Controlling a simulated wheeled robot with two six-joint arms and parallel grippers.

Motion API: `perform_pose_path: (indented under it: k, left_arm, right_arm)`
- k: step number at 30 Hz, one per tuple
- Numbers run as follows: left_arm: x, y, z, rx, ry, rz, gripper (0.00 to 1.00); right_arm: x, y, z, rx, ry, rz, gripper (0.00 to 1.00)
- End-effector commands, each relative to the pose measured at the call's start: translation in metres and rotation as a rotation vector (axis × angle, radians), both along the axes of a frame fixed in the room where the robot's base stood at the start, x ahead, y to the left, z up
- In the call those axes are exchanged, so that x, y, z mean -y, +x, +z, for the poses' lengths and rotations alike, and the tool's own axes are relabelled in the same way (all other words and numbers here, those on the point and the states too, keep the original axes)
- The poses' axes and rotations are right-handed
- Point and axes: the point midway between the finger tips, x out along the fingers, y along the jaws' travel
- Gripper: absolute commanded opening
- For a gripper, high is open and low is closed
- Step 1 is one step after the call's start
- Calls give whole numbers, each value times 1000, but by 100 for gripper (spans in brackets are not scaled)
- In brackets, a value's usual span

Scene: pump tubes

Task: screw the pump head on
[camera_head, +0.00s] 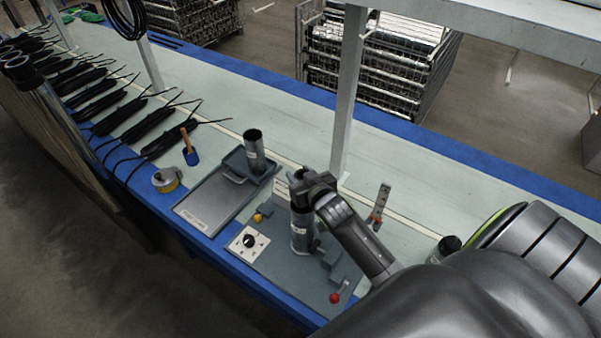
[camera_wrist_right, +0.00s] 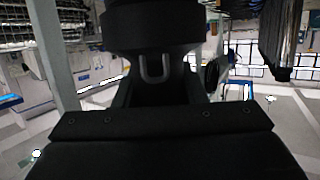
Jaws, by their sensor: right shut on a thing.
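My right gripper (camera_head: 308,190) is shut at the top of a grey metal tube (camera_head: 301,238) that stands upright on the grey fixture plate (camera_head: 272,254). The jaws hide most of what they hold, which I take to be the pump head. I cannot tell how far it sits on the tube. In the right wrist view, a dark round part (camera_wrist_right: 150,28) shows at the top, with dark gripper parts around and below it. My left gripper is not in view.
A grey tray (camera_head: 205,208) with another upright tube (camera_head: 254,148) stands to the left. A control box with a black knob (camera_head: 248,241) and a red-knobbed lever (camera_head: 336,297) sit near the fixture. A white post (camera_head: 348,95) rises behind. Black cable bundles (camera_head: 95,100) lie far left.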

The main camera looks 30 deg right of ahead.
Motion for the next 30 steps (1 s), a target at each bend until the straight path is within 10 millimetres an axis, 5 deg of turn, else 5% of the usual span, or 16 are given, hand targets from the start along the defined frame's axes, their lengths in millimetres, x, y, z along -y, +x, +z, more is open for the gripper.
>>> perform_pose_path:
  k: [9, 30]
  left_arm:
    - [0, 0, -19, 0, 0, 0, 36]
    - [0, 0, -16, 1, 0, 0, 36]
  right_arm:
    - [0, 0, -24, 3, 0, 1, 1]
    - [0, 0, -23, 3, 0, 1, 1]
